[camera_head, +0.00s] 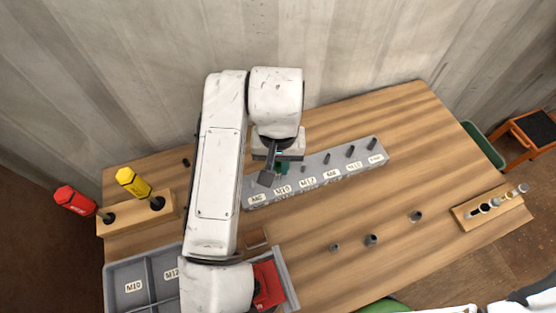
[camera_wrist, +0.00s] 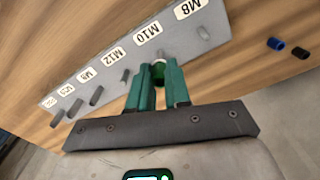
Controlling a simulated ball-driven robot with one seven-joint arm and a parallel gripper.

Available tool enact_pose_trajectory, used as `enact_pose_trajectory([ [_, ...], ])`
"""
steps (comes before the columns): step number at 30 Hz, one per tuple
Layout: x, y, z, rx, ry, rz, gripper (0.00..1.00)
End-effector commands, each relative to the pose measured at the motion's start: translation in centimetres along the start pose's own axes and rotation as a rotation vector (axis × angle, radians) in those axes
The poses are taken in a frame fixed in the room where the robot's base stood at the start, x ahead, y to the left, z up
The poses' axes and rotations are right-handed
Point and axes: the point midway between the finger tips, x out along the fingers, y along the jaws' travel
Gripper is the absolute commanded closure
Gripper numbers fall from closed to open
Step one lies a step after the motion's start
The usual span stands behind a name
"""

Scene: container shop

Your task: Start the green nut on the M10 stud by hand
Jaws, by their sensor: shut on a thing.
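My gripper (camera_wrist: 158,84) is shut on the green nut (camera_wrist: 158,71), which shows between the tips of its green fingers in the wrist view. The grey stud rail (camera_wrist: 75,82) carries a row of labelled studs. The pale M10 stud (camera_wrist: 161,55) shows right at the nut, beside the M10 label (camera_wrist: 147,33). I cannot tell whether the nut sits around the stud or just above it. In the head view my gripper (camera_head: 277,168) is over the M10 part of the rail (camera_head: 345,158), and the nut and stud are hidden there by the gripper.
A blue piece (camera_wrist: 275,43) and a black one (camera_wrist: 299,52) lie on the table. Yellow (camera_head: 133,183) and red (camera_head: 75,200) handled tools stand left. A grey divided bin (camera_head: 110,276) is front left. Several loose pieces lie front right.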

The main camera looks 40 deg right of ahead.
Motion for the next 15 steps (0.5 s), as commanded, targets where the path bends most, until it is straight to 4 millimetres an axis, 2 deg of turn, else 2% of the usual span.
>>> enact_pose_trajectory([
  [15,1.03,0.00,0.00,0.000,0.000,0.000,1.00],
])
